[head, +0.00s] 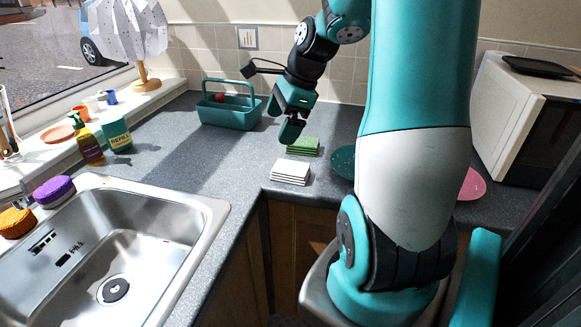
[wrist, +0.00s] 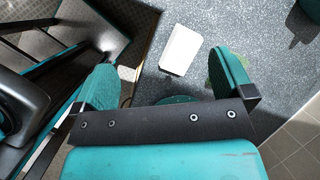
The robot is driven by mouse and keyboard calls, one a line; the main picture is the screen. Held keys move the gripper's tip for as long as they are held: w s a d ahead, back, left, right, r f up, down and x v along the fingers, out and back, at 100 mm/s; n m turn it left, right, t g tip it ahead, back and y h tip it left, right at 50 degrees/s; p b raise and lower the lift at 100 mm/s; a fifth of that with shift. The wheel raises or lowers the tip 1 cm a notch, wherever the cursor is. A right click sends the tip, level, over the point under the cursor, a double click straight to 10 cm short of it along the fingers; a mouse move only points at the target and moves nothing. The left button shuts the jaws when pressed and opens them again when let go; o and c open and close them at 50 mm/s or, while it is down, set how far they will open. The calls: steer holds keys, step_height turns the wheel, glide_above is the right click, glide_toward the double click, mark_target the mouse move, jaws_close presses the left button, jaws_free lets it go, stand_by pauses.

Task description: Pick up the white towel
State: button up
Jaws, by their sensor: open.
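The white towel (head: 290,172) is a small folded stack lying on the grey counter near its front edge, right of the sink. In the wrist view the white towel (wrist: 181,49) lies ahead of the fingers, towards the top middle. My gripper (head: 291,140) is above the counter, a little behind and above the towel in the head view. In the wrist view my gripper (wrist: 168,85) shows two teal fingers spread apart with nothing between them. A folded green towel (head: 303,146) lies just behind the white one, and in the wrist view it is partly hidden by the right finger.
A teal caddy (head: 230,112) stands at the back of the counter. The steel sink (head: 208,203) is at left. A dark green plate (head: 343,160) and a pink plate (head: 472,184) lie partly behind my arm. A microwave (head: 515,118) stands at right. The counter left of the towels is clear.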

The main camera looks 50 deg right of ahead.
steer(key=s+d+f+m, duration=0.1)
steer(key=s+d+m, duration=0.3)
steer(key=d+m, duration=0.35)
glide_above(291, 166)
steer(key=s+d, duration=0.1)
steer(key=s, duration=0.1)
steer(key=shift+n+t+h, duration=0.25)
steer(key=shift+t+h, duration=0.05)
steer(key=shift+h, duration=0.1)
step_height(291, 166, down, 10)
steer(key=shift+f+p, duration=0.15)
steer(key=shift+p, duration=0.15)
steer(key=shift+p+x, duration=0.55)
steer(key=shift+x, duration=2.6)
steer(key=shift+s+a+f, duration=0.1)
steer(key=shift+s, duration=0.05)
steer(key=c, duration=1)
